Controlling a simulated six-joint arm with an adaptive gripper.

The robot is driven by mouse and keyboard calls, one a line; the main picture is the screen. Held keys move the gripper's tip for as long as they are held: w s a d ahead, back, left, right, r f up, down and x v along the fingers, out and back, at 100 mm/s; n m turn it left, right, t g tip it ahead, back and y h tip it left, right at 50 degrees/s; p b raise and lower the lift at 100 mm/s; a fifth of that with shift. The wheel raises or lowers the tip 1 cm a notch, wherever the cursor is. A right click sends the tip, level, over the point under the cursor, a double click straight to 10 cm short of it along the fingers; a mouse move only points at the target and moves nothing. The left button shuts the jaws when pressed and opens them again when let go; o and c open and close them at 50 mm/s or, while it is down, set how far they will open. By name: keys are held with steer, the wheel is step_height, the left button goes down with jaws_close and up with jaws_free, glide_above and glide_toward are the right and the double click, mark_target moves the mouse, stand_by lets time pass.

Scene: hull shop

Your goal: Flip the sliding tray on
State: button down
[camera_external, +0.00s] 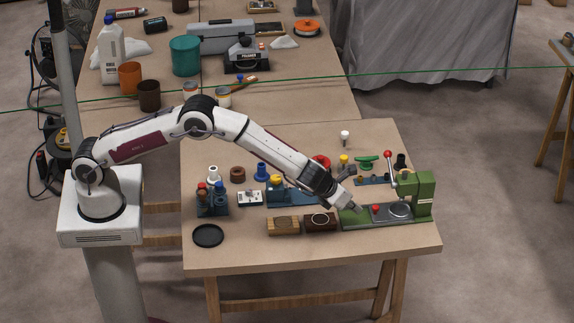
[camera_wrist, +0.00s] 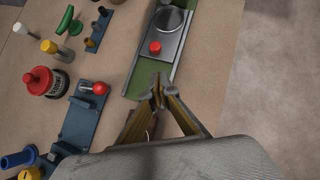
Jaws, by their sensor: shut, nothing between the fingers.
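The sliding tray (camera_external: 382,217) is a grey plate with a red knob (camera_external: 375,209) at its left end and a round disc (camera_external: 400,210) on it. It lies on the green base of a press-like machine (camera_external: 424,193) at the table's right side. In the wrist view the tray (camera_wrist: 172,50) runs upward, with the red knob (camera_wrist: 155,47) near its lower end. My gripper (camera_external: 352,207) is shut and empty, left of the knob. In the wrist view its fingertips (camera_wrist: 159,82) meet just below the knob, with a gap between them.
A red-balled lever (camera_external: 388,156) stands up beside the machine. A blue fixture (camera_wrist: 80,122) with a red-balled lever is left of my gripper. The table's front right is clear.

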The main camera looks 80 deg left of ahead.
steer(key=v, duration=0.7)
steer(key=shift+r, duration=0.2)
steer(key=shift+s, duration=0.15)
stand_by(0.5)
steer(key=s+f+n+g, duration=0.1)
steer(key=s+n, duration=0.2)
steer(key=s+a+f+n+g, duration=0.1)
steer(key=s+n, duration=0.2)
steer(key=s+a+f+n+g, duration=0.1)
steer(key=s+n, duration=0.2)
steer(key=shift+s+a+n, duration=0.1)
steer(key=shift+s+n, duration=0.25)
steer(key=shift+n, duration=0.05)
steer(key=s+a+r+n+h, duration=0.1)
steer(key=s+r+n, duration=0.6)
steer(key=s, duration=0.7)
steer(key=s+a+r+n+t+h, duration=0.1)
steer(key=s+a+r+n, duration=0.3)
steer(key=s, duration=0.9)
steer(key=s+a+r+n+h, duration=0.1)
steer(key=s+a+r+n, duration=0.2)
steer(key=s+r+n, duration=0.6)
steer(key=shift+s+r+n+h, duration=0.35)
steer(key=shift+s+r, duration=0.5)
steer(key=shift+s, duration=1.95)
